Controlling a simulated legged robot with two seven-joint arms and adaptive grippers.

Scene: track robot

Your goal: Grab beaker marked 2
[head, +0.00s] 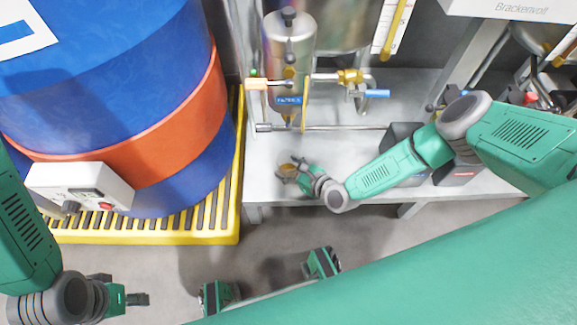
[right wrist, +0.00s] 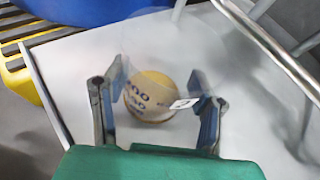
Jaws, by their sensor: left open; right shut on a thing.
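A clear glass beaker with yellowish content (right wrist: 150,92) stands out in the right wrist view. It has blue graduation marks and a small white label, whose number I cannot read clearly. My right gripper (right wrist: 158,103) has one finger on each side of the beaker and is shut on it. In the head view the beaker (head: 287,169) is small and partly hidden by the right gripper (head: 293,172), over the front of the grey metal shelf (head: 350,180). My left gripper (head: 140,299) is open and empty at the lower left, over the floor.
A large blue drum with an orange band (head: 150,120) stands on a yellow grated pallet (head: 190,238) at the left. A white control box (head: 80,188) is in front of it. Pipes and valves (head: 310,90) with a metal cylinder (head: 289,45) stand behind the beaker. Dark boxes (head: 402,135) sit at the right.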

